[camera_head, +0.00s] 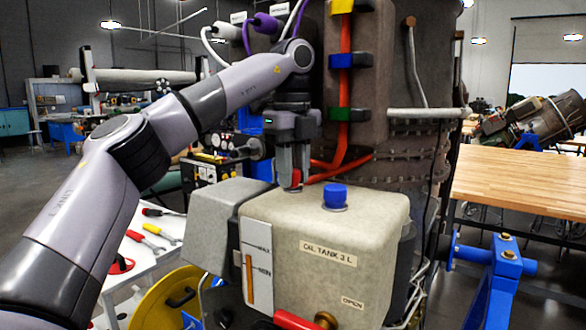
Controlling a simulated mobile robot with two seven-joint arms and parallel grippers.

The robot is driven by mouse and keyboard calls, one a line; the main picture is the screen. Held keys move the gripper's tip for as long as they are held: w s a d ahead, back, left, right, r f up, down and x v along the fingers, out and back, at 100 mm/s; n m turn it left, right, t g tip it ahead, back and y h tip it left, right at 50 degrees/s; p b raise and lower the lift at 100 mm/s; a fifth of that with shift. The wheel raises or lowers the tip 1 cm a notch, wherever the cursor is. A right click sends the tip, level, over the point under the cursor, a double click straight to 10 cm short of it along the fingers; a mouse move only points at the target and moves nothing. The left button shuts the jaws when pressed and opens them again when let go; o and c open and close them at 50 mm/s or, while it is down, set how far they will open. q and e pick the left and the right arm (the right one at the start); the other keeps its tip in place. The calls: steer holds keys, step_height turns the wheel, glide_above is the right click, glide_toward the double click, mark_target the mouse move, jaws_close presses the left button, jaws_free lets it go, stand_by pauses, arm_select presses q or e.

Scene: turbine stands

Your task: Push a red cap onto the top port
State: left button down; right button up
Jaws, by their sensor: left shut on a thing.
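My left gripper (292,184) points down just above the back left top edge of the oil tank (375,233). Its jaws are shut on a small red piece that looks like the red cap (296,178); the fingers hide most of it. I cannot tell whether the cap touches the tank top. No bare port shows clearly; the spot under the fingertips is partly hidden. A blue cap (334,197) sits on the tank top, to the right of the gripper. My right gripper is not in view.
Red hoses (345,165) run down behind the gripper, near its right side. A white table (150,245) with screwdrivers stands at left. A wooden workbench (520,185) is at right. A blue stand (497,280) stands at lower right.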

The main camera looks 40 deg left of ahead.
arm_select(q)
steer(key=shift+s+f, duration=0.1)
steer(key=shift+f, duration=0.45)
steer(key=c, duration=1)
jaws_free()
steer(key=shift+o, duration=1.1)
steer(key=shift+s+r, duration=0.1)
steer(key=shift+s, duration=0.05)
steer(key=shift+w, duration=0.35)
steer(key=shift+s, duration=0.1)
steer(key=shift+o, duration=0.7)
steer(key=shift+r, duration=0.1)
steer(key=shift+r, duration=0.1)
